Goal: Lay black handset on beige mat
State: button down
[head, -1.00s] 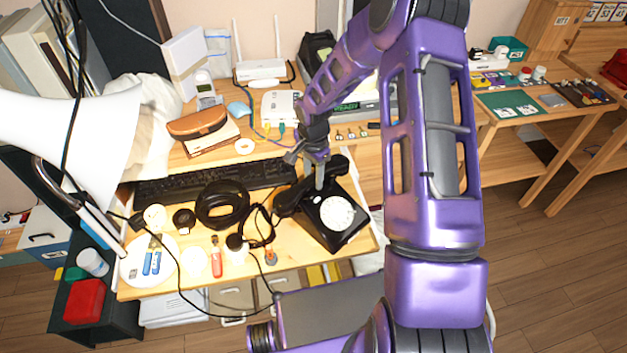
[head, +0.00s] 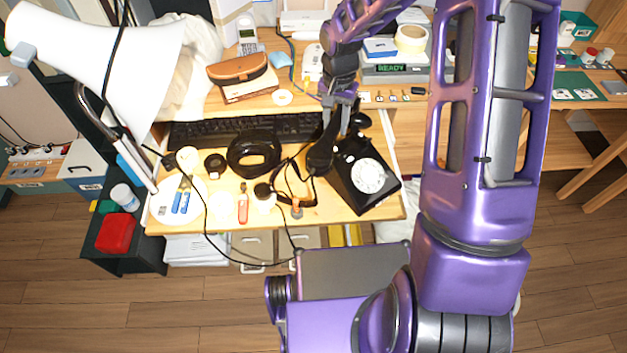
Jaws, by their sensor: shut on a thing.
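The black handset (head: 320,160) is in my gripper (head: 338,131), which is shut on its middle. The handset slants from lower left to upper right at the back left of the black dial phone (head: 349,187). It appears a little above the phone's cradle, though the exact gap is hard to tell. The phone has a white round dial and sits at the right front of the wooden desk. A coiled black cord hangs from the handset's left end. I cannot pick out a beige mat with certainty.
Left of the phone are a black ring-shaped object (head: 254,153), a red-handled tool (head: 243,208) and a white round plate (head: 163,208). A black keyboard (head: 215,131) lies behind. A white lamp (head: 110,50) overhangs the left side. A cable crosses the desk front.

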jog(key=s+a+f+n+b, duration=0.4)
jog(key=a+n, duration=0.3)
jog(key=n, duration=0.4)
jog(key=shift+n, duration=0.3)
jog(key=f, duration=0.7)
jog(key=f+b, duration=0.1)
jog(key=f, duration=0.3)
jog(key=shift+s+d+f, duration=0.1)
jog(key=shift+s, duration=0.15)
jog(key=shift+f, duration=0.15)
jog(key=c, duration=0.5)
grip_release()
notch_tip(320, 180, up, 12)
jog(key=p, duration=0.2)
